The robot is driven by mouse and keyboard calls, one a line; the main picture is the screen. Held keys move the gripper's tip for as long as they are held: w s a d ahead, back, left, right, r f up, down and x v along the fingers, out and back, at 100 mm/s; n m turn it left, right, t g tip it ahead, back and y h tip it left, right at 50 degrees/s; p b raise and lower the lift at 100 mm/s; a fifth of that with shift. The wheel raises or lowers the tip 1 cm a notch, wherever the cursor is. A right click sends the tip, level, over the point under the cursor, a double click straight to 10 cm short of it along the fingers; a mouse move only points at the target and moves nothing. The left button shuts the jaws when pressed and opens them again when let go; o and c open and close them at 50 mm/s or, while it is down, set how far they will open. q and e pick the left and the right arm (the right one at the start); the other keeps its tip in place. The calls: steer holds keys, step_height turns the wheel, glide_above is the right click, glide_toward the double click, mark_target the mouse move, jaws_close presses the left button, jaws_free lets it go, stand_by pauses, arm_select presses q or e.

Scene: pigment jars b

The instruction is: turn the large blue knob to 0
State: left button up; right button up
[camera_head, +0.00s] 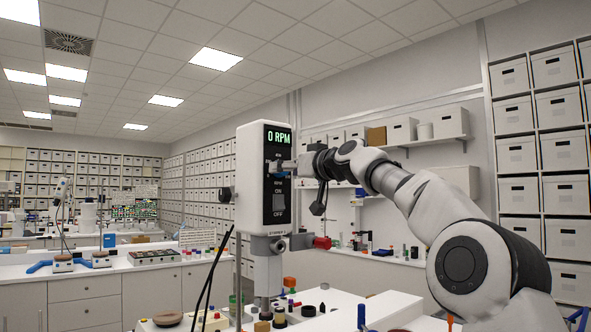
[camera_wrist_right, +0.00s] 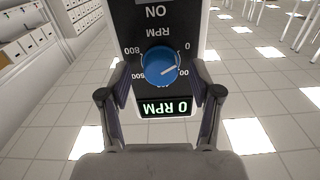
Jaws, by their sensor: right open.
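The large blue knob (camera_wrist_right: 160,65) sits on the black front panel of the stirrer (camera_head: 253,200). Its white pointer line points to the right in the wrist view, roughly between the 0 and a partly hidden number. The display (camera_head: 277,137) reads 0 RPM; it also shows upside down in the wrist view (camera_wrist_right: 166,106). My right gripper (camera_head: 284,166) is open in front of the panel, its two fingers on either side of the knob with gaps visible. In the head view the gripper hides the knob. My left gripper is out of view.
An ON/OFF switch (camera_head: 279,202) is below the knob. A red-ended clamp (camera_head: 322,242) sticks out under the stirrer head. Several small jars stand on the bench below. A shelf with boxes (camera_head: 402,130) is on the wall behind.

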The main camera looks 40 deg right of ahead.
steer(key=s, duration=0.6)
steer(key=shift+s+d, duration=0.2)
steer(key=shift+s, duration=0.05)
steer(key=shift+s, duration=0.1)
